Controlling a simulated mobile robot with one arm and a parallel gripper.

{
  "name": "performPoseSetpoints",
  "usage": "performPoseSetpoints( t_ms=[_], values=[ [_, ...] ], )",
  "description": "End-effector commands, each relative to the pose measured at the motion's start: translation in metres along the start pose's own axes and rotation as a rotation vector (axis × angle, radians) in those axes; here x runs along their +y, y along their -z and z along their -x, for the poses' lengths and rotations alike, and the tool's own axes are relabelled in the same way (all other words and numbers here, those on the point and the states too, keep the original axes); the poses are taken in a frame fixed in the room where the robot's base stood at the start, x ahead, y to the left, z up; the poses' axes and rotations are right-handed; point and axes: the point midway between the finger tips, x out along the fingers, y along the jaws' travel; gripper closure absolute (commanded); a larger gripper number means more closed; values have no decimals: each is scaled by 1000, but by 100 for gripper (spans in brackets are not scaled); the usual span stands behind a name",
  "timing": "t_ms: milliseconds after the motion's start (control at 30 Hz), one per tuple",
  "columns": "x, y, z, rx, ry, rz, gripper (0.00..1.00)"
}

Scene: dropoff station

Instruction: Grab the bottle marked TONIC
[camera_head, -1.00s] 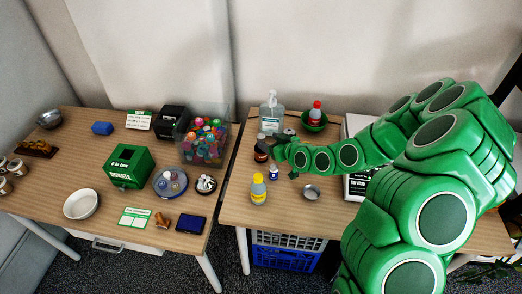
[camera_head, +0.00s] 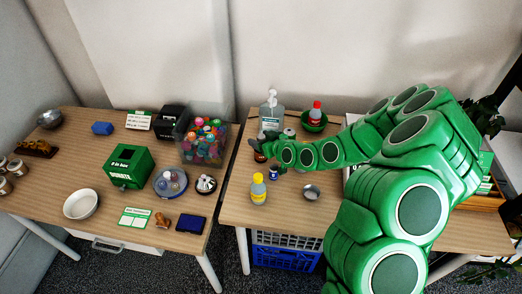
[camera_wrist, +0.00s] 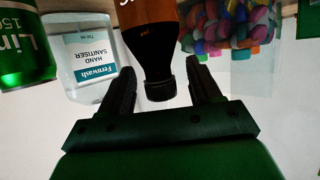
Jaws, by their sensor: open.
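I cannot read TONIC on any bottle. In the wrist view my gripper (camera_wrist: 160,90) is open, its dark fingers on either side of the black cap of an amber bottle (camera_wrist: 150,38) with an orange label, only partly in view. In the head view my gripper (camera_head: 255,146) is at this brown bottle (camera_head: 260,156), which it partly hides. A yellow bottle (camera_head: 258,190) stands in front of it. A small dark-blue and white bottle (camera_head: 273,173) is beside my arm, partly covered.
A hand sanitiser bottle (camera_head: 270,118) stands just behind my gripper; it also shows in the wrist view (camera_wrist: 88,65), beside a green can (camera_wrist: 25,50). A metal bowl (camera_head: 312,191) is at the front. A bin of colourful items (camera_head: 187,150) is on the left table.

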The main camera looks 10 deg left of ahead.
Motion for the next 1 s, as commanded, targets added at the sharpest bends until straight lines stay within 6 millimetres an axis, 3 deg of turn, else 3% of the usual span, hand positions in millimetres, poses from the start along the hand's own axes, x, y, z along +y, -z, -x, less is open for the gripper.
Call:
performPoseSetpoints(
  t_ms=[67, 467, 1000],
  values=[
    [0, 0, 0, 0, 0, 0, 37],
    [0, 0, 0, 0, 0, 0, 98],
    [0, 5, 2, 1, 0, 1, 100]
  ],
)
